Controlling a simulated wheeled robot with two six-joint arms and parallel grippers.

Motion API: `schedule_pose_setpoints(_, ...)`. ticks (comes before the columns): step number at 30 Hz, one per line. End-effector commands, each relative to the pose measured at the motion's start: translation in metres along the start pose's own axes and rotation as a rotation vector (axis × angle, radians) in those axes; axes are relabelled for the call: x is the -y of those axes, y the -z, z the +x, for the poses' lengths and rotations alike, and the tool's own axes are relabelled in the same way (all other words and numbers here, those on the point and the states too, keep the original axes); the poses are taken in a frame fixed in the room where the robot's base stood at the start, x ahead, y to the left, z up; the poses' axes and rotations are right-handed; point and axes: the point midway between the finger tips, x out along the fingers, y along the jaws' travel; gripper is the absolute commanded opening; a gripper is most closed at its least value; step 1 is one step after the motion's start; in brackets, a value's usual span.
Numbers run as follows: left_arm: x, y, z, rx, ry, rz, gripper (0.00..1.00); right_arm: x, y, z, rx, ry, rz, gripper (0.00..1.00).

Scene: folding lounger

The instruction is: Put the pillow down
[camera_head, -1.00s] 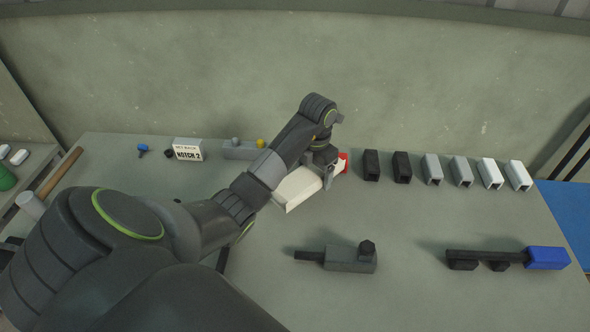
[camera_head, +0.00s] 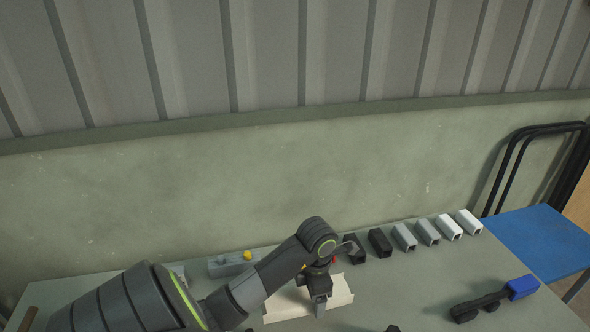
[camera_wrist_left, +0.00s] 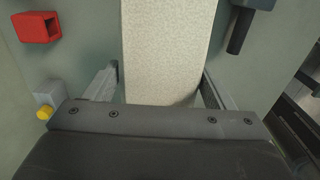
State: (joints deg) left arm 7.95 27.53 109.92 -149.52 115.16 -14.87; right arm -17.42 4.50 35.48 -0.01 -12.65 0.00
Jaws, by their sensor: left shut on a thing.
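The pillow, a long cream-white block (camera_head: 340,292), is at the bench's front middle in the head view, partly hidden by my left gripper (camera_head: 319,300). In the left wrist view the pillow (camera_wrist_left: 168,45) runs away between the two fingers of my left gripper (camera_wrist_left: 160,90), which is shut on it. The pillow is low over the grey-green bench top (camera_head: 400,285); I cannot tell whether it touches it. My right gripper is not in view.
A row of several black, grey and white hollow blocks (camera_head: 404,237) runs behind and right. A red hollow block (camera_wrist_left: 38,28) is close by. A grey fitting with a yellow knob (camera_head: 232,264) stands left. A blue-ended tool (camera_head: 490,300) lies right. Bare bench lies between.

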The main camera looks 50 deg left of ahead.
Motion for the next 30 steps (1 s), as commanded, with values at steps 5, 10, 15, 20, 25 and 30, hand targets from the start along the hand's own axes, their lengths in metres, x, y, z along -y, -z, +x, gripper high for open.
schedule_pose_setpoints(5,0.002,0.004,0.021,0.0,0.001,0.011,0.48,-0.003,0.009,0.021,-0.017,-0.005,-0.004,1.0)
schedule_pose_setpoints(10,0.004,0.004,0.043,-0.004,0.007,0.008,0.48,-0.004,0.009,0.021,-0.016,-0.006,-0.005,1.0)
schedule_pose_setpoints(15,0.003,0.004,0.06,-0.001,0.004,0.008,0.48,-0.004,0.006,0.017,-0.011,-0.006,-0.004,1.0)
schedule_pose_setpoints(20,0.003,0.004,0.079,-0.003,0.004,0.008,0.48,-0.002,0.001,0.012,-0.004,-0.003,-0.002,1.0)
schedule_pose_setpoints(25,0.003,0.004,0.097,-0.002,0.002,0.009,0.48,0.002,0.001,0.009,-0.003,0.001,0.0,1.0)
schedule_pose_setpoints(30,0.002,0.004,0.099,0.0,0.0,0.01,0.48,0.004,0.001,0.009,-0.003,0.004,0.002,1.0)
